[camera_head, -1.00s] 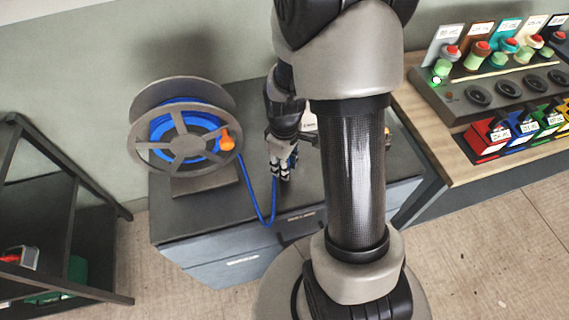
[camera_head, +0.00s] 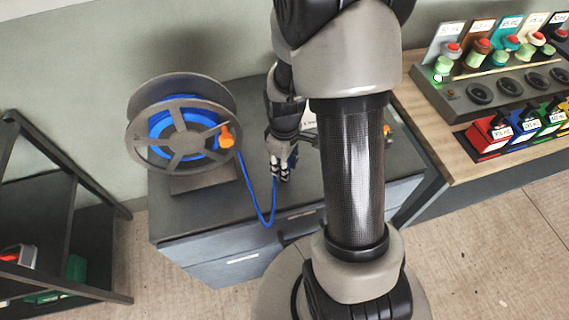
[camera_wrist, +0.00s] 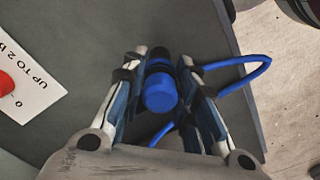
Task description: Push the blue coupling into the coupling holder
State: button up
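The blue coupling (camera_wrist: 160,92) sits between the two fingers of my gripper (camera_wrist: 162,75) in the wrist view, its round end facing the camera and a dark part beyond it. The fingers appear to press on it from both sides. In the head view my gripper (camera_head: 280,172) is low over the dark cabinet top, and the coupling is too small to make out there. A blue hose (camera_head: 257,207) runs from the reel, loops over the cabinet's front edge and rises to my gripper. I cannot make out the coupling holder; my arm hides part of the cabinet top.
The hose reel (camera_head: 181,140) with an orange knob stands left on the cabinet (camera_head: 205,220). A white sign (camera_wrist: 30,80) and a red part (camera_wrist: 6,86) lie left in the wrist view. A wooden bench (camera_head: 450,170) with a button panel is right; a dark shelf (camera_head: 70,220) is left.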

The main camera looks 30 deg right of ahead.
jog(key=o, duration=0.5)
notch_tip(320, 180, up, 12)
dwell(0.6)
dwell(0.4)
jog(key=s+a+r+m+t, duration=0.4)
jog(key=s+a+r, duration=0.6)
jog(key=s+r, duration=0.3)
jog(key=shift+s+a+m+t, duration=0.3)
jog(key=shift+a+m, duration=0.05)
jog(key=shift+m, duration=0.55)
